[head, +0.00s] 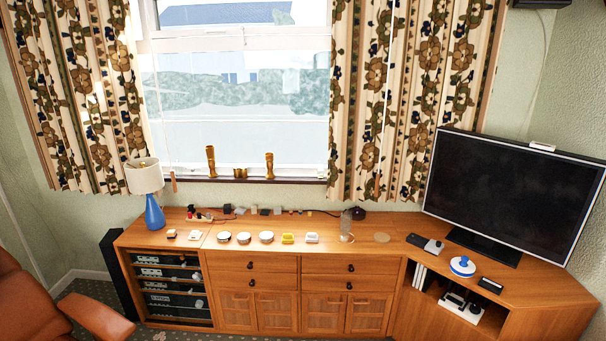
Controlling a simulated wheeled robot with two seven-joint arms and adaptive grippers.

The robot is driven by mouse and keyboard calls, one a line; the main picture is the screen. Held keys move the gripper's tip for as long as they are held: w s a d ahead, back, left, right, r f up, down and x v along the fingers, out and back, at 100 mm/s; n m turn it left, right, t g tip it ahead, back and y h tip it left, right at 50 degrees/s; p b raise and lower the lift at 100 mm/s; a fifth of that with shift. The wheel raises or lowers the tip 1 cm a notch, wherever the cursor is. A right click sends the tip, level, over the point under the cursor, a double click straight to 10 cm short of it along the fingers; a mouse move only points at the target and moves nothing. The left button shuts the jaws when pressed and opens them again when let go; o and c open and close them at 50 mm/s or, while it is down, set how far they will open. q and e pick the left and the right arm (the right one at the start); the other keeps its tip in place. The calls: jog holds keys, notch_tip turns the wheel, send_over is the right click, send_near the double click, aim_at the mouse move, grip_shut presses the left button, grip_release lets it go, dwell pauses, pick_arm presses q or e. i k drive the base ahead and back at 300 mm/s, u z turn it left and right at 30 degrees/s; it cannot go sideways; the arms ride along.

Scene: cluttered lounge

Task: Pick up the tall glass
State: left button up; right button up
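A tall clear glass (346,227) stands upright on the wooden sideboard (300,219), right of its middle. It is faint and see-through, so its exact outline is hard to tell. Neither my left gripper nor my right gripper is in the head view, and no arm shows near the glass.
A row of small items, including a yellow one (288,239), lies left of the glass. Cables and a dark object (357,213) lie behind it. A blue lamp (154,212) stands at left, a television (510,193) at right. An orange armchair (40,300) fills the lower left.

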aim_at(346, 226)
jog(key=i, duration=3.6)
jog(key=z, duration=0.9)
